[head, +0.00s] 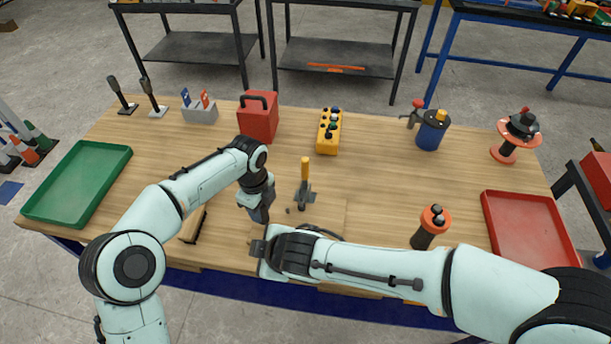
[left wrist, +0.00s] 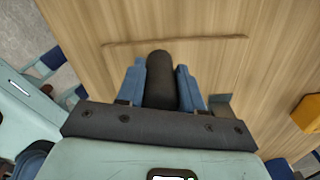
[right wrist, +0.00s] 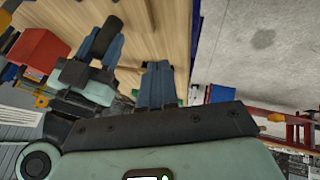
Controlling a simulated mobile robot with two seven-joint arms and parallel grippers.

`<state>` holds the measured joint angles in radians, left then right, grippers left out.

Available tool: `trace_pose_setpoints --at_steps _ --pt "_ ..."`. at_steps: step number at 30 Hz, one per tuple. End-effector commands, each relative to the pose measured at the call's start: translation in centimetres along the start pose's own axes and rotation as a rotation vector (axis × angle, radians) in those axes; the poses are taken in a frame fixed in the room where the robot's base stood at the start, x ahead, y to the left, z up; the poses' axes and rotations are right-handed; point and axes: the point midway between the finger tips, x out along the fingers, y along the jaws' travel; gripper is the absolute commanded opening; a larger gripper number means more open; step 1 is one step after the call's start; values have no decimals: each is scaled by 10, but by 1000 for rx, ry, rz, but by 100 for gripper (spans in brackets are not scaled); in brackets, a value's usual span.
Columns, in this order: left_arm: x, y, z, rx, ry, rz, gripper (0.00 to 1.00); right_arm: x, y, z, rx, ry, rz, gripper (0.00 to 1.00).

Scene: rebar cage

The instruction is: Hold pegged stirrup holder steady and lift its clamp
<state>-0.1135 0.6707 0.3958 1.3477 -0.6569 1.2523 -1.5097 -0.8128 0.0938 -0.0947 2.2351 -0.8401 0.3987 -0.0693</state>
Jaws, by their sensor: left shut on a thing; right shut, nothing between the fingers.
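My left gripper (head: 262,213) is low over the front middle of the table. In the left wrist view its blue fingers are shut on a black rounded handle (left wrist: 161,80). The handle also shows in the right wrist view (right wrist: 106,35); its lower end is hidden. A clamp with an upright yellow handle (head: 305,170) and grey base stands on the table, just right of my left gripper and apart from it. My right gripper (head: 257,250) is at the table's front edge, below the left one; its blue fingers (right wrist: 156,85) are shut and empty. I cannot make out the whole stirrup holder.
A red box (head: 258,120), a yellow button box (head: 329,132) and a blue canister (head: 432,132) stand behind. A green tray (head: 35,207) is left, a red tray (head: 490,220) right. The table's right middle is clear.

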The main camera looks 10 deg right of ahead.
Motion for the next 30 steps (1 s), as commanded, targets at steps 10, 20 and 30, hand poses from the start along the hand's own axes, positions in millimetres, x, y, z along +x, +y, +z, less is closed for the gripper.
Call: trace_pose_setpoints --at_steps 10,20,30 --pt "-1 0 0 0 -1 -3 0 -63 90 36 -241 -353 346 0" --pt "-1 0 0 0 -1 -3 0 -77 105 40 -261 -407 412 0" --pt "-1 0 0 0 -1 -3 0 -66 110 45 -259 -409 409 0"
